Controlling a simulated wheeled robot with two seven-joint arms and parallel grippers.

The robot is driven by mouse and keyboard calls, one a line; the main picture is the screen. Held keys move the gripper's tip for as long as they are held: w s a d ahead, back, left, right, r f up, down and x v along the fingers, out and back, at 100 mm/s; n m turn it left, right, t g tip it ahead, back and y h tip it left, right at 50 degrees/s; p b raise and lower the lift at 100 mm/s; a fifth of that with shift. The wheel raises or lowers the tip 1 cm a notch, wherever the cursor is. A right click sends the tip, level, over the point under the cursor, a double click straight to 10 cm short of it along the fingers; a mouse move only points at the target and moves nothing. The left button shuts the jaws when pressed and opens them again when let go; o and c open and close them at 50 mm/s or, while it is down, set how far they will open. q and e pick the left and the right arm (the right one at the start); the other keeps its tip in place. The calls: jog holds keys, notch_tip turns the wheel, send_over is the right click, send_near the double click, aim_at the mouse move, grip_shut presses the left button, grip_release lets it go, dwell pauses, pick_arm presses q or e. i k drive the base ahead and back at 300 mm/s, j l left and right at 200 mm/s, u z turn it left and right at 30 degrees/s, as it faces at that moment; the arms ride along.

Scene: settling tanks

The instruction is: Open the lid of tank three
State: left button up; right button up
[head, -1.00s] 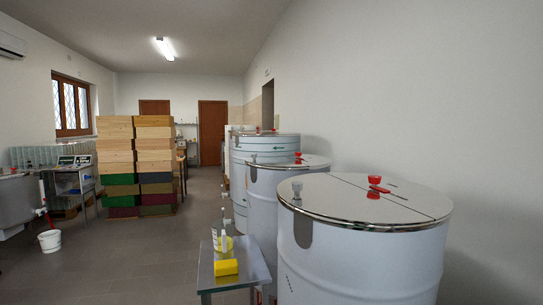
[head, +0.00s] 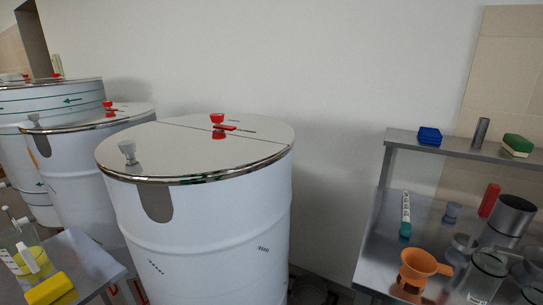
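A large white tank (head: 210,228) stands in the middle of the head view, close to me. Its round steel lid (head: 180,150) is shut and has a seam across it. A red knob with a red latch (head: 217,121) sits near the seam, and a grey knob (head: 127,152) is at the front left. A second white tank (head: 85,175) with a closed lid stands behind it to the left, and a third tank (head: 55,100) is farther left. No number is readable on them. Neither of my grippers is in view.
A steel table (head: 90,262) at the lower left holds a yellow sponge (head: 49,289) and a spray bottle (head: 32,258). A steel bench (head: 378,258) on the right carries an orange funnel (head: 417,268), jars and a raised shelf (head: 462,145). A wall closes the back.

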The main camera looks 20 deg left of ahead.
aim_at(73, 118)
jog(key=k+j, duration=0.1)
jog(key=j, duration=0.85)
jog(key=k+j, duration=0.1)
jog(key=j, duration=1.8)
jog(key=k+j, duration=0.15)
jog(key=j, duration=0.8)
jog(key=k+j, duration=0.1)
jog(key=j, duration=0.9)
